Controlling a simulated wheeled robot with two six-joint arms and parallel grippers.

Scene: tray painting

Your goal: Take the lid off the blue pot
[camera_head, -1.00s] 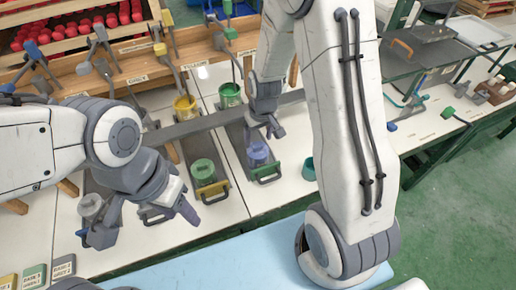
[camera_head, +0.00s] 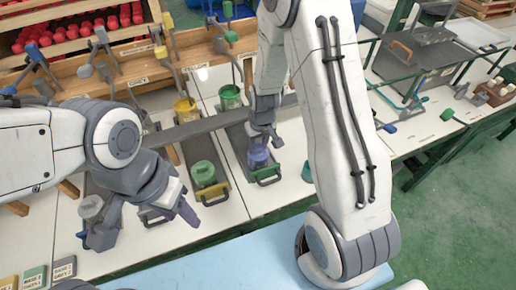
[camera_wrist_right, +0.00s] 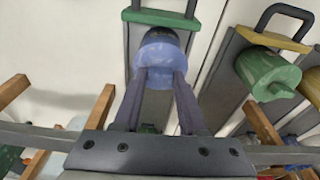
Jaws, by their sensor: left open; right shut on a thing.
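The blue pot (camera_head: 257,159) stands in a grey tray with a green front and dark handle, near the front of the white table. My right gripper (camera_head: 263,136) is directly above it, pointing down. In the right wrist view, its two fingers are shut around the sides of the pot's blue lid (camera_wrist_right: 157,66). The lid appears to be still on the pot; the fingers partly hide its near side. My left gripper (camera_head: 146,222) is open and empty at the front left, with its fingers spread wide. A small grey pot (camera_head: 91,207) shows beside one finger.
A green lidded pot (camera_head: 203,172) stands in the tray to the left. Yellow (camera_head: 185,108) and green (camera_head: 230,96) pots stand behind, past a grey bar. A teal cup (camera_head: 307,172) is right of the blue pot, partly behind my right arm.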

